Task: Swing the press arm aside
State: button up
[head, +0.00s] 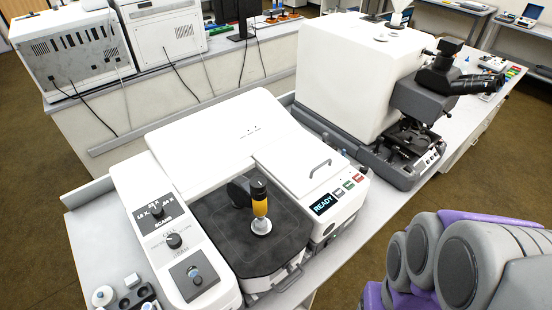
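The press arm (259,205) stands over the dark sample plate (212,240) of the white instrument in the middle. It has a yellow handle with a black top, a dark mount behind it, and a round whitish foot at its lower end. The foot is over the plate; I cannot tell whether it touches. My gripper is not in view. Only the grey and purple links of my own arm show at the lower right, well apart from the press arm.
A control panel with knobs (174,241) borders the plate on the left. A microscope (405,110) stands farther right on the bench. Small containers (104,296) sit at the lower left.

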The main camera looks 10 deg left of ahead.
aim_at(238, 189)
jog(key=k+j, duration=0.25)
jog(key=k, duration=0.15)
jog(key=k+j+z, duration=0.1)
jog(key=k+j, duration=0.2)
jog(key=k, duration=0.1)
